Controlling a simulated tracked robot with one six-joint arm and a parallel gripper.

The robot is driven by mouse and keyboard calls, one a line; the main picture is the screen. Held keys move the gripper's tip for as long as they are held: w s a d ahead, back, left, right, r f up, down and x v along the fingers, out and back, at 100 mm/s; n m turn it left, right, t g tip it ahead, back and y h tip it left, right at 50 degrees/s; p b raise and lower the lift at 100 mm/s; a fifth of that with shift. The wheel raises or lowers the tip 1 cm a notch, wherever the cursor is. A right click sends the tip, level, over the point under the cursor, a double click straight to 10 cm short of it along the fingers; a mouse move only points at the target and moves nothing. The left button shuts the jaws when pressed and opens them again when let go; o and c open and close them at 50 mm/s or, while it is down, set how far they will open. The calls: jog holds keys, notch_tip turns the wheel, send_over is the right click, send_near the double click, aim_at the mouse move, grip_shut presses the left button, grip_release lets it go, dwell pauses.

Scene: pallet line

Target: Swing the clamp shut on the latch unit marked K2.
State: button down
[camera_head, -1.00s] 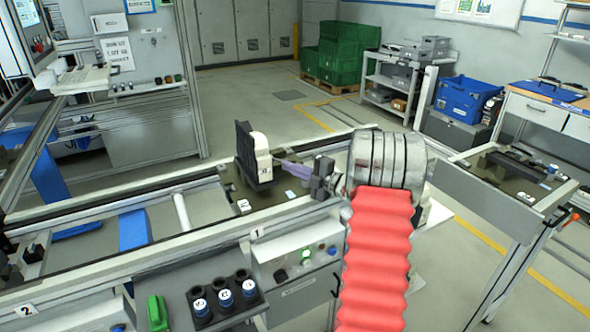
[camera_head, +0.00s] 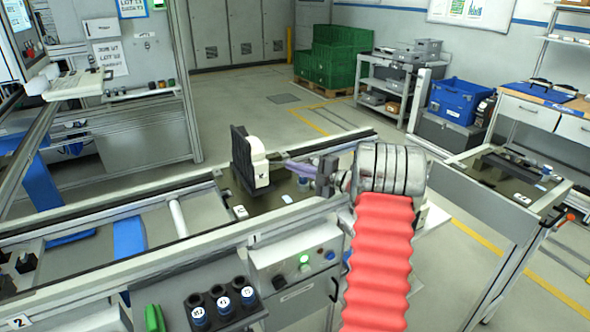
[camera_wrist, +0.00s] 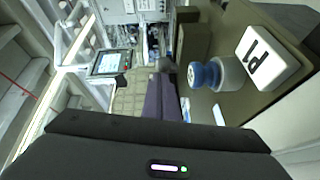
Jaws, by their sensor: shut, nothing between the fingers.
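An upright cream block with a black plate behind it (camera_head: 256,172) stands on the dark pallet (camera_head: 283,208) on the line. It may be the latch unit, but I cannot read a K2 mark on it or tell its clamp's position. My gripper (camera_head: 288,164) is just right of the block, with its purple-grey fingers pointing left towards it. I cannot tell whether they touch. In the wrist view my gripper (camera_wrist: 161,82) is shut and empty. A white plate marked P1 (camera_wrist: 270,62) and a blue-and-white cylinder (camera_wrist: 205,75) are to the right of the fingers there.
A control box with a lit green button (camera_head: 304,260) is on the line's near side. A rack of dark, blue-marked cylinders (camera_head: 226,309) stands at the front, with a green piece (camera_head: 154,318) beside it. Another station (camera_head: 500,205) is at the right. Open floor lies behind the line.

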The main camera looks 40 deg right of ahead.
notch_tip(320, 180, up, 10)
jog(key=shift+f, duration=0.2)
dwell(0.5)
